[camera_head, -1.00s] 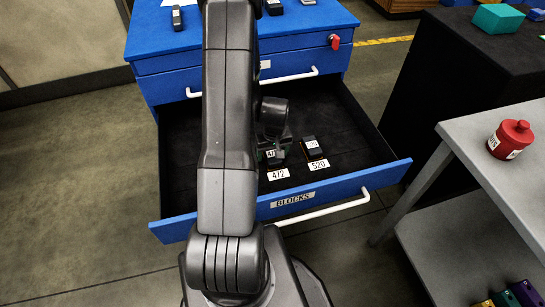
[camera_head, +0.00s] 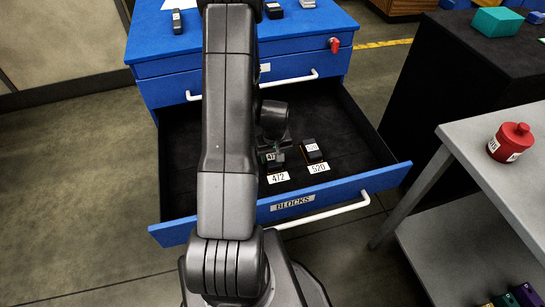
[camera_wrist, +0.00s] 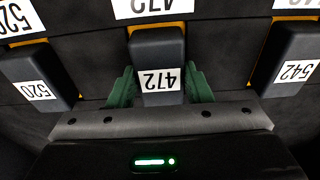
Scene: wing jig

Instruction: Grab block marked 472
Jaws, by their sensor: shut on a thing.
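The block marked 472 (camera_wrist: 158,52) is dark grey with a white label, upside down in the wrist view. My gripper (camera_wrist: 160,85) has its green fingers on both sides of this block and is shut on it. In the head view the block (camera_head: 275,159) shows in the open drawer behind its 472 floor label (camera_head: 278,178), partly hidden by my arm. I cannot tell whether the block is lifted off the drawer floor.
The block marked 520 (camera_wrist: 38,78) and the block marked 542 (camera_wrist: 293,62) stand on either side, close by. The open blue drawer (camera_head: 350,190) has a raised front wall. A grey table (camera_head: 480,150) with a red canister (camera_head: 510,142) stands at right.

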